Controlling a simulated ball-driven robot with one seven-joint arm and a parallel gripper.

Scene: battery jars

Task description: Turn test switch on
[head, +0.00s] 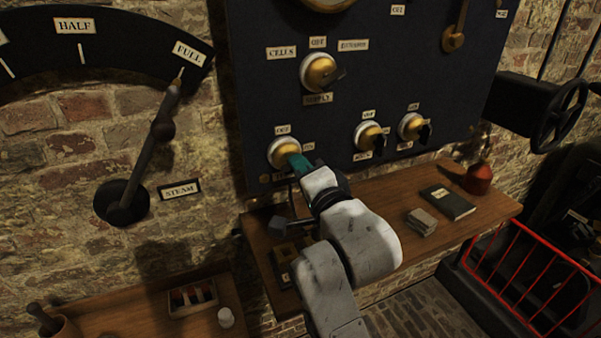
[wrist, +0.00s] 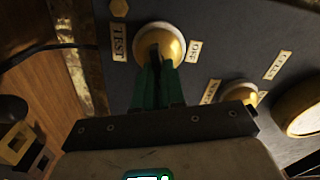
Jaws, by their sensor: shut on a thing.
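The test switch (head: 281,149) is a brass dome with a pale rim at the lower left of the dark panel in the head view. It also shows at the top of the wrist view (wrist: 176,45), beside a TEST label (wrist: 119,43) and an OFF label (wrist: 193,51). In the head view an OFF label (head: 283,130) sits above it and an ON label (head: 308,146) to its right. My gripper (head: 297,160) has green fingers (wrist: 158,65) shut on the switch's lever at the dome. The fingers hide most of the lever, so its setting is unclear.
The supply switch (head: 318,70) is above, and two more brass switches (head: 368,134) (head: 411,126) are to the right. Below is a wooden bench (head: 475,218) with a dark book (head: 447,201) and a red can (head: 480,177). A red railing (head: 530,264) stands at the lower right.

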